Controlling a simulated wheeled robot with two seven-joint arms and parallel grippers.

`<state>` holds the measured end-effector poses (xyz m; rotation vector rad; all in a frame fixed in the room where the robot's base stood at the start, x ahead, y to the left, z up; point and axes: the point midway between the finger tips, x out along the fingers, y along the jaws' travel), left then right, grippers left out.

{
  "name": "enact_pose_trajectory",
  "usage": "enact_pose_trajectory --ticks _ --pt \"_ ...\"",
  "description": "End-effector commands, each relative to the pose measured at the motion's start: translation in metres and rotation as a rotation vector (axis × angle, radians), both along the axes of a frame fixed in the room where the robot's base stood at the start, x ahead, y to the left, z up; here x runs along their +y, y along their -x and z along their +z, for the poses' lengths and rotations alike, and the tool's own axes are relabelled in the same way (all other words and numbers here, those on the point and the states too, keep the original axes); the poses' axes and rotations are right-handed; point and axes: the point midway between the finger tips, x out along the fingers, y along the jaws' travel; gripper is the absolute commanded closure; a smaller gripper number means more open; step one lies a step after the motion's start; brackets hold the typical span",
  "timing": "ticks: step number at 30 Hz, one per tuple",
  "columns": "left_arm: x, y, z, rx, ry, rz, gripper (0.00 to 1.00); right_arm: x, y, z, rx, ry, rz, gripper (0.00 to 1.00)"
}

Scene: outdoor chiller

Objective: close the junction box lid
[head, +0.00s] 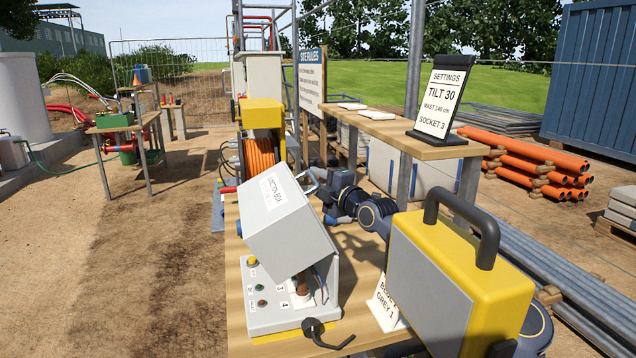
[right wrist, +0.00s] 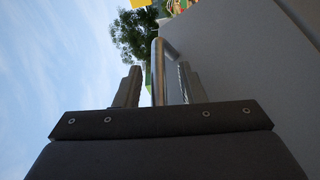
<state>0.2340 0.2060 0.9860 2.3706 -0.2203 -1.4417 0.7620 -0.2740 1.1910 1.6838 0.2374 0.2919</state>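The grey junction box (head: 281,318) stands on the wooden bench, with buttons and sockets on its front. Its grey lid (head: 290,237), labelled "junction box", is raised and tilted, so cables inside show below it. A metal bar handle (head: 309,181) sits at the lid's upper right edge. My right gripper (head: 322,186) is beside this handle, partly hidden behind the lid. In the right wrist view, the two fingers (right wrist: 160,82) are apart, with the handle (right wrist: 158,58) between them and gaps visible on both sides. My left gripper is not in view.
A yellow and grey case (head: 428,282) with a black handle stands close to the right of the box. A small white card (head: 384,304) stands between them. An orange cable reel (head: 260,155) is behind. A settings sign (head: 447,98) stands on a shelf.

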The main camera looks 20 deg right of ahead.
Motion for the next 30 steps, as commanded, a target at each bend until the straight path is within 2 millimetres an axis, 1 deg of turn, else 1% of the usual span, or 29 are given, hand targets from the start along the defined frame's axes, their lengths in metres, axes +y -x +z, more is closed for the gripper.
enact_pose_trajectory --ticks 5,8,15,18,21,24,30 --pt "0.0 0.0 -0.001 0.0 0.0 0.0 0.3 -0.001 0.001 0.0 -0.001 0.001 -0.001 0.64" --pt "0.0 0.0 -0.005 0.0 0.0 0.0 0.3 -0.004 0.008 -0.001 -0.002 0.001 -0.002 0.64" --pt "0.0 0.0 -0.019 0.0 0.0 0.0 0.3 -0.018 0.046 -0.005 -0.002 0.003 -0.004 0.64" --pt "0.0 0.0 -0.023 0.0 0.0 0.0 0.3 -0.022 0.06 -0.005 0.0 0.002 -0.003 0.64" --pt "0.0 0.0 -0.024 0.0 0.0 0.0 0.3 -0.025 0.069 -0.006 0.0 0.0 -0.002 0.64" --pt "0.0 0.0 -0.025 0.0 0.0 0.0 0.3 -0.025 0.074 -0.005 0.0 0.0 -0.001 0.64" --pt "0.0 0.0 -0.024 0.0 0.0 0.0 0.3 -0.025 0.074 -0.004 0.0 0.0 0.0 0.64"
